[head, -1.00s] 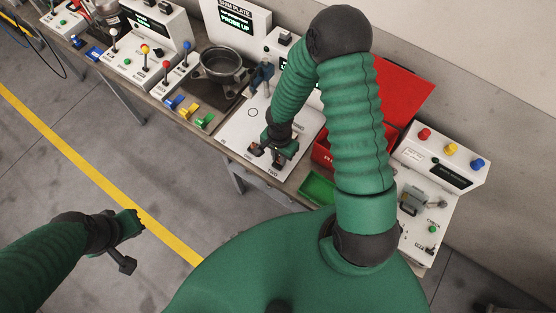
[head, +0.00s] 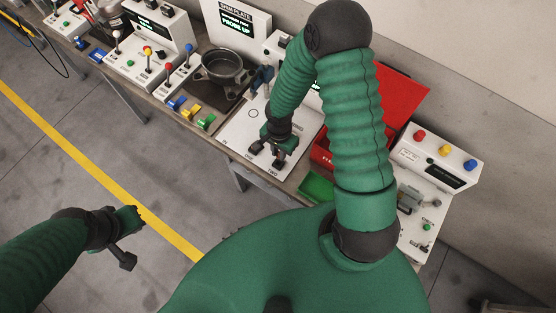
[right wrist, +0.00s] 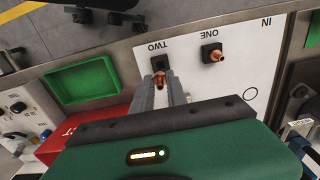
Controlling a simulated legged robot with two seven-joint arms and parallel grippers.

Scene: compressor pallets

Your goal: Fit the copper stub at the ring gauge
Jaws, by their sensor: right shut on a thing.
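In the right wrist view, my right gripper (right wrist: 161,86) is shut on a copper stub (right wrist: 160,79) at the spot marked TWO, beside a small black block (right wrist: 160,62). A second copper piece (right wrist: 217,55) sits in a black block at the spot marked ONE, clear of the fingers. Both spots are on a white plate (right wrist: 198,80), which also shows in the head view (head: 236,135). A printed circle (right wrist: 249,94) lies on the plate; I cannot tell which thing is the ring gauge. My left gripper (head: 128,240) hangs over the floor, its finger gap unclear.
A green tray (head: 316,187) and an open red box (head: 322,150) stand right of the plate. A grey round housing (head: 223,70) and coloured levers (head: 190,110) are to its left. A console with coloured buttons (head: 438,155) is at the right. The floor in front is clear.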

